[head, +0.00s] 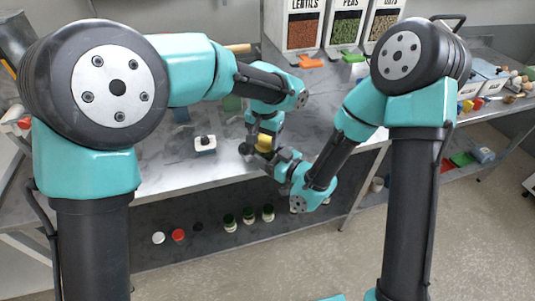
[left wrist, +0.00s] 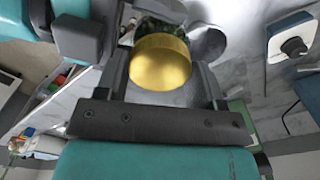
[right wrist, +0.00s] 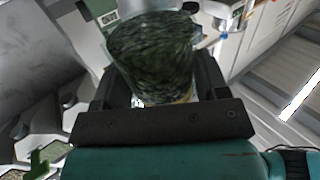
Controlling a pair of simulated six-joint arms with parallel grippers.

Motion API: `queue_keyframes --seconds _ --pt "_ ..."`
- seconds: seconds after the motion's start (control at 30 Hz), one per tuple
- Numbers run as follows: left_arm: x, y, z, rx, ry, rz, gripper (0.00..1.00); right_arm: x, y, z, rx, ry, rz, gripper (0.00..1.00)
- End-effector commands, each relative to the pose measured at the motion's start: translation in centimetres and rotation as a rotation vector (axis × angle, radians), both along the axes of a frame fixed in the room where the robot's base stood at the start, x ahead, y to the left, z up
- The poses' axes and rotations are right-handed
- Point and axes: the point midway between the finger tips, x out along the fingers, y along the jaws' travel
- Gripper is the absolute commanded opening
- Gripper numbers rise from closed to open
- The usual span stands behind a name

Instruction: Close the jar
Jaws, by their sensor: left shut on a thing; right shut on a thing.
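The jar (right wrist: 152,50) is clear with dark green contents. My right gripper (head: 278,158) is shut on it above the metal table (head: 190,165). A gold lid (left wrist: 160,62) sits between the fingers of my left gripper (head: 264,128), which is shut on it. In the left wrist view the jar (left wrist: 157,28) shows right behind the lid, in line with it. In the head view the lid (head: 264,142) is a small yellow patch between the two grippers. The fingers hide the join, so I cannot tell how tightly lid and jar meet.
A small white box with a black knob (head: 205,144) stands on the table, left of the grippers. Bins of lentils (head: 304,30) and peas (head: 345,28) stand at the back. Several small jars (head: 248,215) are on the shelf below. The front left of the table is clear.

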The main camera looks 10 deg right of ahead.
Motion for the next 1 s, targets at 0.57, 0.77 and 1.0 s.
queue_keyframes --seconds 0.57,0.77,1.0 --pt "0.0 0.0 0.02 0.0 0.0 -0.004 0.76 0.01 0.0 0.04 0.001 -0.001 0.0 0.01" --pt "-0.01 -0.01 0.02 0.0 0.0 -0.004 0.91 0.01 0.0 0.04 0.001 -0.001 0.0 0.01" --pt "0.01 -0.01 0.13 -0.001 -0.001 -0.004 0.91 0.01 0.0 0.04 0.001 -0.001 0.0 0.01"
